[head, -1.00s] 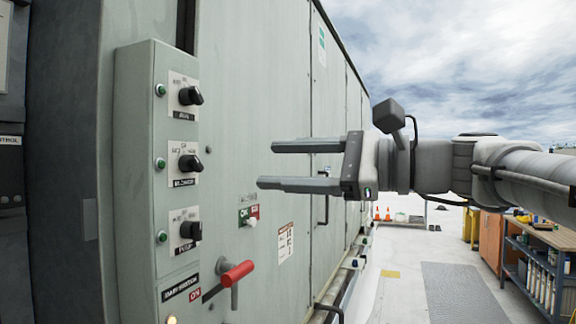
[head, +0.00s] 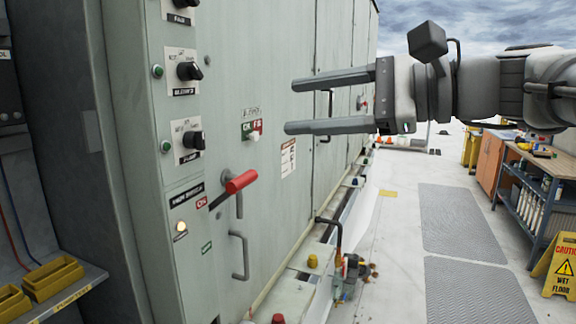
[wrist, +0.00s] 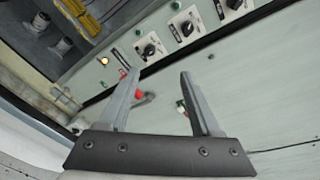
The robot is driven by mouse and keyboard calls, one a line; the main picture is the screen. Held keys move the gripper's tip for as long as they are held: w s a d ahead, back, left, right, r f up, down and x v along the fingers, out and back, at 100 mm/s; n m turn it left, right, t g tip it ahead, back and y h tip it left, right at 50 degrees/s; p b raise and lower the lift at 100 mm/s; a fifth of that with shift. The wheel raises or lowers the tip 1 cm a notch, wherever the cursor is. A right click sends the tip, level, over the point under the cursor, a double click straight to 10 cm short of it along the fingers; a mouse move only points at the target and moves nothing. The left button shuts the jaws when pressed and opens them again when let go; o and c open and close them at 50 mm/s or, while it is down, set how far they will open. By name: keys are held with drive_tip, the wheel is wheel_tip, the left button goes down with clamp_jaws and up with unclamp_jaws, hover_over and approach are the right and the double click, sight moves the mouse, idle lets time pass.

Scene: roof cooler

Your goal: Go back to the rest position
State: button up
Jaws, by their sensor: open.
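My gripper (head: 290,106) is open and empty, its two grey fingers pointing left in the head view, in front of the green-grey cabinet (head: 300,62). The fingers look apart from the cabinet face. In the wrist view, my gripper (wrist: 158,72) shows both fingers spread with nothing between them but the cabinet behind. A red-handled lever (head: 240,182) sits on the cabinet below and left of the fingers; its red handle also shows in the wrist view (wrist: 138,94). Black rotary knobs (head: 190,71) are on the control panel at the left.
A workbench (head: 540,180) with supplies and a yellow wet floor sign (head: 565,268) stand at the right. Yellow bins (head: 52,278) sit on a shelf at lower left. Pipe fittings (head: 350,270) stand along the cabinet's foot. The walkway mat (head: 460,222) is clear.

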drive_tip(key=s+d+f+n+h, duration=0.3)
drive_tip(key=s+f+n+h, duration=0.1)
drive_tip(key=f, duration=0.5)
drive_tip(key=s+d+f+n+h+p, duration=0.1)
drive_tip(key=s+d+f+n+h, duration=0.3)
drive_tip(key=f, duration=0.6)
drive_tip(key=s+d+f+n+g+h+p, duration=0.1)
drive_tip(key=s+d+f+n+h, duration=0.3)
drive_tip(key=f, duration=0.6)
drive_tip(key=h, duration=0.2)
drive_tip(key=shift+h, duration=0.3)
drive_tip(key=shift+c, duration=1.2)
drive_tip(key=shift+a+n, duration=0.1)
drive_tip(key=shift+n, duration=0.2)
